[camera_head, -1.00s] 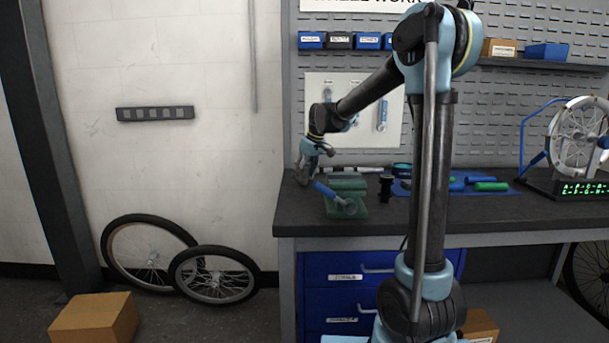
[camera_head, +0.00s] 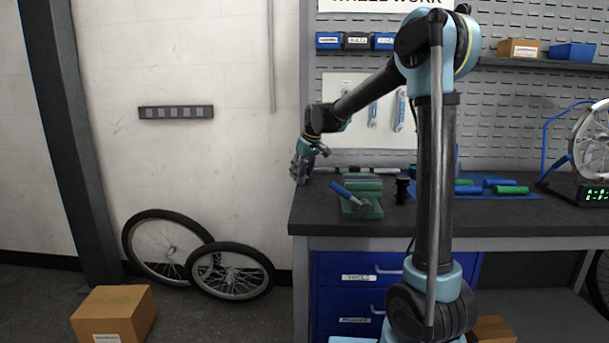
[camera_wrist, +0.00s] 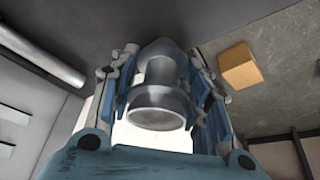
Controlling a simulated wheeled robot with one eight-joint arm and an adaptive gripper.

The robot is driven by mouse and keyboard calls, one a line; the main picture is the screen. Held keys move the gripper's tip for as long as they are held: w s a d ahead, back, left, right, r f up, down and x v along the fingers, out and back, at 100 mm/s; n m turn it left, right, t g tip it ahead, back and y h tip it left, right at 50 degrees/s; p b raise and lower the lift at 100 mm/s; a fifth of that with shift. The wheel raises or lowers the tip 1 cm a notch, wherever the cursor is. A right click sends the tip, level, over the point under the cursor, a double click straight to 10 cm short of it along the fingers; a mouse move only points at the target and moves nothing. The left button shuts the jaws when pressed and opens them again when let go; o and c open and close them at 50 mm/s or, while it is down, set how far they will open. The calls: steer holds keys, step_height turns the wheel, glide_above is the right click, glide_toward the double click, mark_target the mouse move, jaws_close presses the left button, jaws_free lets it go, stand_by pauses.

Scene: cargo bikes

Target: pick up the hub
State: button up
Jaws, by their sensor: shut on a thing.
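My gripper (camera_head: 299,174) is at the left edge of the workbench (camera_head: 430,220), a little above the top. In the wrist view, my gripper (camera_wrist: 161,100) is shut on a grey metal hub (camera_wrist: 158,98). The hub is cylindrical with a wide round flange towards the camera, and the two blue fingers press on its sides. In the head view the held hub is too small and too covered by the fingers to make out.
A green fixture (camera_head: 362,207) with a blue handle stands right of my gripper. Blue and green rolls lie on a blue mat (camera_head: 465,194). Two wheels (camera_head: 232,272) and a cardboard box (camera_head: 115,315) are on the floor left.

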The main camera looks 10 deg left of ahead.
steer(key=shift+a, duration=0.1)
steer(key=o, duration=1.3)
steer(key=shift+r, duration=0.1)
steer(key=v, duration=1.1)
steer(key=shift+d+r, duration=0.2)
steer(key=shift+r, duration=0.1)
